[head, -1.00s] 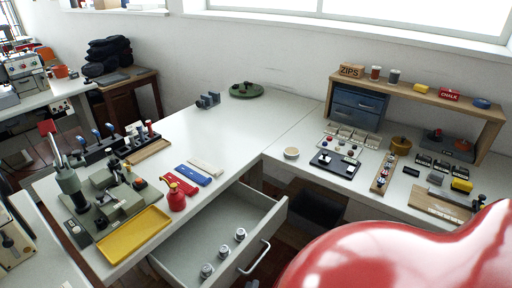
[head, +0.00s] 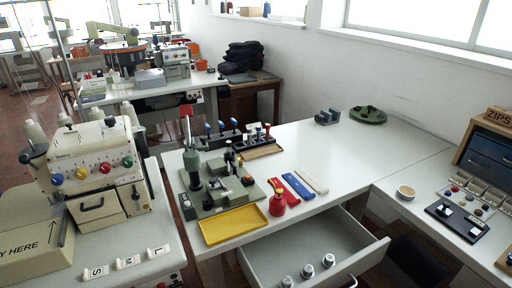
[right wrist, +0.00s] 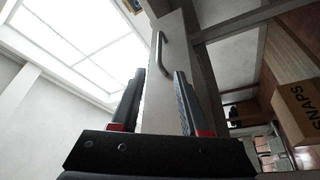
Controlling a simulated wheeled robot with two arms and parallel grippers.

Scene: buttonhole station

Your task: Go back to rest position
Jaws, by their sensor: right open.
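My right gripper (right wrist: 160,105) shows in the right wrist view. Its two dark fingers with red bases stand apart with nothing between them. Beyond the fingers is a pale drawer front with a dark bar handle (right wrist: 159,52); I cannot tell how far off it is. In the head view neither gripper shows. The open drawer (head: 300,254) there holds several small metal spools. The green buttonhole machine (head: 222,184) stands on the white table with a yellow tray (head: 234,224) in front of it.
A red oil can (head: 278,203) and red, blue and white strips (head: 297,186) lie right of the machine. A sewing machine (head: 98,165) stands at the left. The open drawer juts out in front of the table. A SNAPS box (right wrist: 299,108) is at the right in the wrist view.

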